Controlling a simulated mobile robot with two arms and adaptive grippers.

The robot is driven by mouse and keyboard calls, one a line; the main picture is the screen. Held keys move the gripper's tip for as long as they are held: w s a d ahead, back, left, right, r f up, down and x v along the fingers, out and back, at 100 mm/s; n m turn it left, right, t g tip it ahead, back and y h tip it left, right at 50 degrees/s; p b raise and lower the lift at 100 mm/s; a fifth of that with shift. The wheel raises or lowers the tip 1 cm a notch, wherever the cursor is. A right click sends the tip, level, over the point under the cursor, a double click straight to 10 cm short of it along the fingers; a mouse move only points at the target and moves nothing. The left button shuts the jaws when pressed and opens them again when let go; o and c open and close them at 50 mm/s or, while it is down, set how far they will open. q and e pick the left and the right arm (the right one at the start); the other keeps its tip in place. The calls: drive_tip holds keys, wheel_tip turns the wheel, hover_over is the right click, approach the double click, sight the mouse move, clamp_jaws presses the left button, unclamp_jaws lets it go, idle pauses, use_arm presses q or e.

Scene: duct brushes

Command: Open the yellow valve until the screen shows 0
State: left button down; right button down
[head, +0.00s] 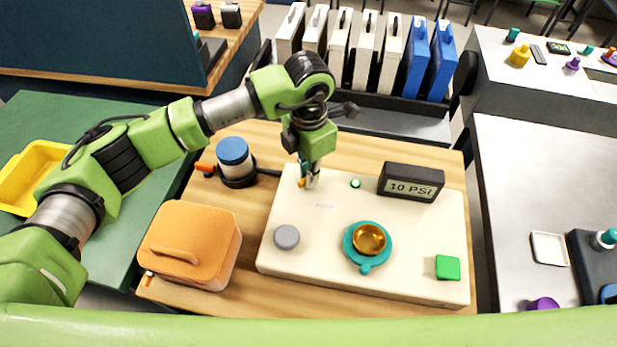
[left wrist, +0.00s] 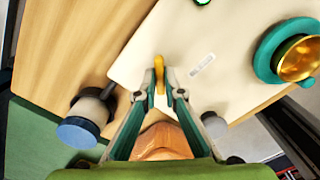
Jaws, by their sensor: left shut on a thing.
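The yellow valve (head: 302,183) stands at the back left of a cream panel (head: 330,275). Little of it shows in the head view; in the left wrist view its yellow handle (left wrist: 159,75) stands upright between the fingertips. My left gripper (head: 309,178) comes down from above and is shut on the handle. It also shows in the left wrist view (left wrist: 159,95). The screen (head: 411,187) on the dark box at the panel's back reads 10 PSI. My right gripper is out of view.
The panel also bears a grey knob (head: 287,237), a teal ring with a gold cup (head: 368,243), a green block (head: 447,267) and a small green light (head: 355,183). An orange case (head: 190,243) and a blue-topped canister (head: 234,158) stand left of the panel.

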use_arm(q)
drive_tip(key=n+b, duration=0.2)
drive_tip(key=n, duration=0.2)
drive_tip(key=shift+f+b, duration=0.1)
drive_tip(key=shift+b, duration=0.3)
drive_tip(key=shift+n+b, duration=0.8)
drive_tip(key=shift+n, duration=1.1)
drive_tip(key=shift+r, duration=0.2)
drive_tip(key=c, duration=2.1)
unclamp_jaws()
drive_tip(key=shift+c, duration=0.2)
wheel_tip(320, 180, up, 12)
